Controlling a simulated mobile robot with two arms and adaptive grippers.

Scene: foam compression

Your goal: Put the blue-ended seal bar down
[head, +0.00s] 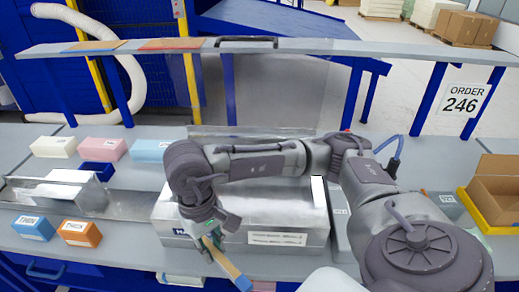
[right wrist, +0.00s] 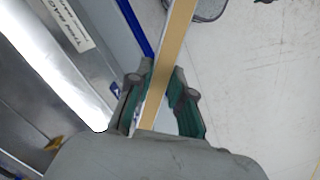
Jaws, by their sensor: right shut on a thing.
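The seal bar (head: 229,266) is a narrow tan strip with a pale side and a blue end, which points down and to the right. My right gripper (head: 212,241) is shut on it and holds it tilted in front of the metal machine (head: 270,217), near the table's front edge. In the right wrist view the tan bar (right wrist: 176,45) runs up between the green-padded fingers of my right gripper (right wrist: 161,98). The bar's far end is cut off there. My left gripper is not in view.
White (head: 54,147), pink (head: 101,148) and light blue (head: 149,150) blocks lie at the back left. Blue (head: 33,228) and orange (head: 80,233) boxes stand at the front left. A cardboard box (head: 497,187) stands at the right. A raised shelf (head: 300,47) spans the back.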

